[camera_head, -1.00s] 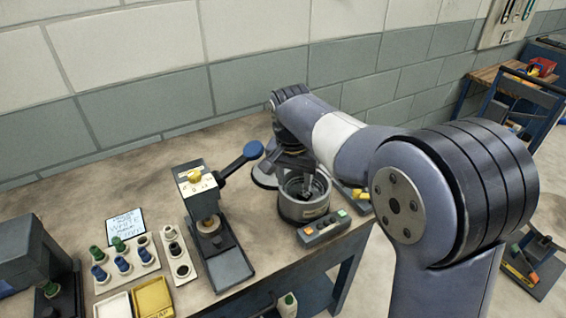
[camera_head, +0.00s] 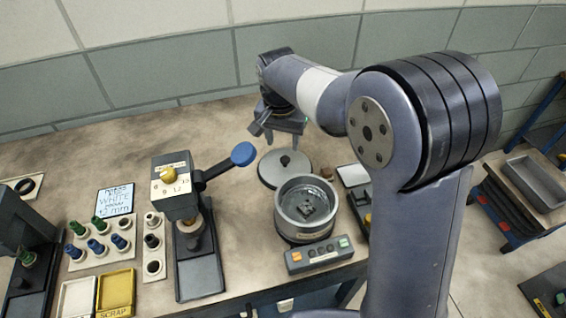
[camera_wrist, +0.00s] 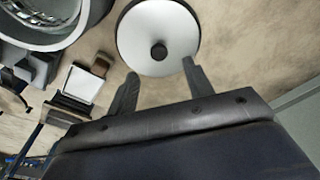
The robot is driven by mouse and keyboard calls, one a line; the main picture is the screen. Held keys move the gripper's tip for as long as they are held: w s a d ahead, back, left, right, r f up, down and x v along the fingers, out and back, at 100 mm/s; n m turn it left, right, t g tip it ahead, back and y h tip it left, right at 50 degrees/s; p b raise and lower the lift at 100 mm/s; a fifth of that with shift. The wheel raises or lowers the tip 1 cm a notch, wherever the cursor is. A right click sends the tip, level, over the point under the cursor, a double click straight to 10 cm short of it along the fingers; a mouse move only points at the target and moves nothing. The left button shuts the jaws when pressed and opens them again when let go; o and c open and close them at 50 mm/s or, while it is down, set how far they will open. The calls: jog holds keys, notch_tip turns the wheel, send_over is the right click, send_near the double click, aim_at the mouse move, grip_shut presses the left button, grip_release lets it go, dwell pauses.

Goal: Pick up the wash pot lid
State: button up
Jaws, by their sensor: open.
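The wash pot lid (camera_head: 284,168) is a round grey disc with a dark knob in its middle, lying flat on the bench behind the wash pot. In the wrist view the lid (camera_wrist: 158,22) shows whole or nearly so, its knob just beyond my fingertips. The wash pot (camera_head: 306,226) is an open grey cylinder with a dark piece inside; its rim shows at the wrist view's top left (camera_wrist: 50,38). My gripper (camera_head: 279,134) is open and empty, behind the lid and apart from it. Its two fingers also show in the wrist view (camera_wrist: 160,82).
A control box (camera_head: 319,255) with coloured buttons sits in front of the pot. A press with a blue-knobbed lever (camera_head: 243,154) stands left of the lid. A small pale-topped tray (camera_head: 353,175) lies to the right. The bench behind the press is clear.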

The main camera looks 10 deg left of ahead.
aim_at(285, 158)
jog(key=f, duration=0.5)
jog(key=w+f+p, duration=0.1)
jog(key=f, duration=0.1)
jog(key=shift+w+d+f, duration=0.1)
jog(key=shift+d+f, duration=0.05)
jog(key=shift+d, duration=0.1)
jog(key=shift+c, duration=0.4)
grip_shut()
